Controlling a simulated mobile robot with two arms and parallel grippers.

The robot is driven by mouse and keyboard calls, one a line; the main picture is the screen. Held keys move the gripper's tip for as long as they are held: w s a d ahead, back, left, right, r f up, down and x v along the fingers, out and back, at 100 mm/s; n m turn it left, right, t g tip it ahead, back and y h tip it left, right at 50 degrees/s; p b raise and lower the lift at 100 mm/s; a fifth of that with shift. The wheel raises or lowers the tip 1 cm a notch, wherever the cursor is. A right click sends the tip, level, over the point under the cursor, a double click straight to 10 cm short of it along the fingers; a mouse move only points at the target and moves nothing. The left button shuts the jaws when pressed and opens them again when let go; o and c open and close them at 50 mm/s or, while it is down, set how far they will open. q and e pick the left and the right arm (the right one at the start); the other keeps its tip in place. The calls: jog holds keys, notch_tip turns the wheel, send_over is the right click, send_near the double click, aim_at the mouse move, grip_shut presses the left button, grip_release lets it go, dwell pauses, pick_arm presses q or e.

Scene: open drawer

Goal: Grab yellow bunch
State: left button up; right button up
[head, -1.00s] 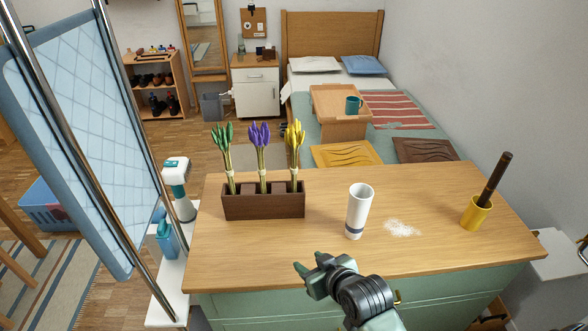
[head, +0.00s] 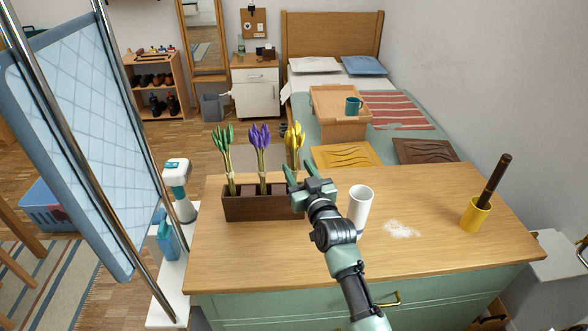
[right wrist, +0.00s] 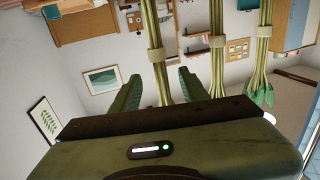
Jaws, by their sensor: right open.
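The yellow bunch (head: 295,138) stands upright at the right end of a dark wooden planter (head: 250,208), its lower stems hidden by my right gripper (head: 299,172). The purple bunch (head: 259,142) is in the middle and the green bunch (head: 224,145) at the left. My right gripper is open, its fingers pointing at the yellow bunch's stems. In the right wrist view, which is upside down, the tied yellow bunch stems (right wrist: 156,55) show ahead, between the two fingertips (right wrist: 160,82); I cannot tell if they touch. My left gripper is out of view.
A white cup (head: 360,208) stands right of my right arm, close to it. White powder (head: 402,229) and a yellow pot with a dark stick (head: 476,215) are further right on the wooden top (head: 260,262). A blue quilted panel (head: 85,150) stands at the left.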

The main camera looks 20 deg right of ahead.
aim_at(295, 164)
jog(key=w, duration=0.3)
jog(key=shift+w+r, duration=0.1)
jog(key=shift+w, duration=0.1)
jog(key=shift+c, duration=0.4)
grip_shut()
jog(key=shift+r, duration=0.1)
